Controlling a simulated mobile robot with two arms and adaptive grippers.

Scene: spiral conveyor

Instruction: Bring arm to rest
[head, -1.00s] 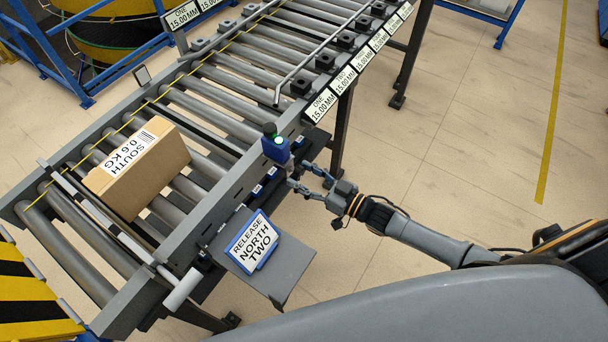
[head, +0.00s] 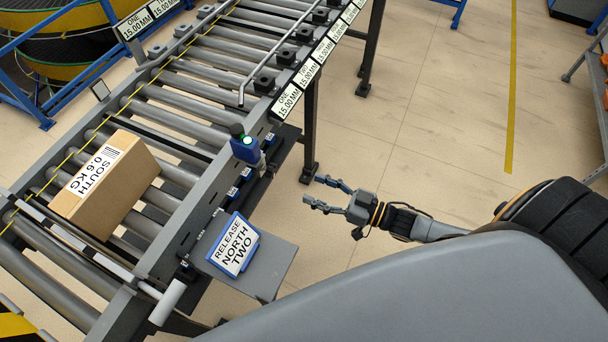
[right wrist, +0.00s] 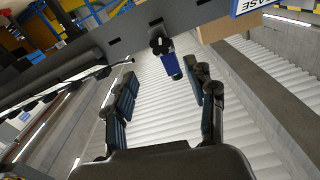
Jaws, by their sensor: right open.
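My right gripper (head: 318,192) is open and empty in the head view. It is out over the floor, to the right of the conveyor and apart from it. Its two fingers also show spread in the right wrist view (right wrist: 165,105), with nothing between them. The blue control box with a green light (head: 244,146) is on the conveyor's side rail, left of the gripper; it also shows beyond the fingers in the right wrist view (right wrist: 168,62). My left gripper is not in view.
A cardboard box marked SOUTH 0.6 KG (head: 105,185) lies on the conveyor rollers. A sign reading RELEASE NORTH TWO (head: 234,245) stands on a grey shelf (head: 272,262) beside the rail. The conveyor leg (head: 310,135) is just behind the gripper. Open floor lies to the right.

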